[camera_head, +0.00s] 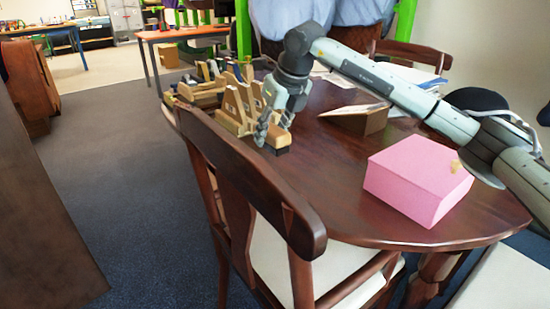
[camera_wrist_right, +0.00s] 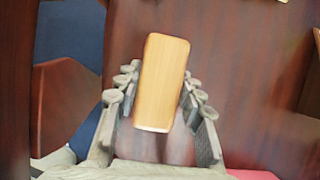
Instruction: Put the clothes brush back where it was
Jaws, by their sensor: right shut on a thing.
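The clothes brush (camera_wrist_right: 162,82) has a plain light-wood back and lies between the fingers of my right gripper (camera_wrist_right: 160,97) in the right wrist view. The right gripper (camera_head: 274,128) is shut on it. In the head view, a small part of the brush (camera_head: 277,142) shows below the fingers, light wood with a dark underside. It is at the table's near left edge, behind the chair back. I cannot tell whether it touches the tabletop. My left gripper is not in view.
The round dark wooden table (camera_head: 330,165) carries a pink box (camera_head: 418,182), a wooden wedge-shaped stand (camera_head: 358,119) and several wooden block pieces (camera_head: 236,103) left of my gripper. A wooden chair (camera_head: 250,180) stands close in front. Tabletop between gripper and pink box is clear.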

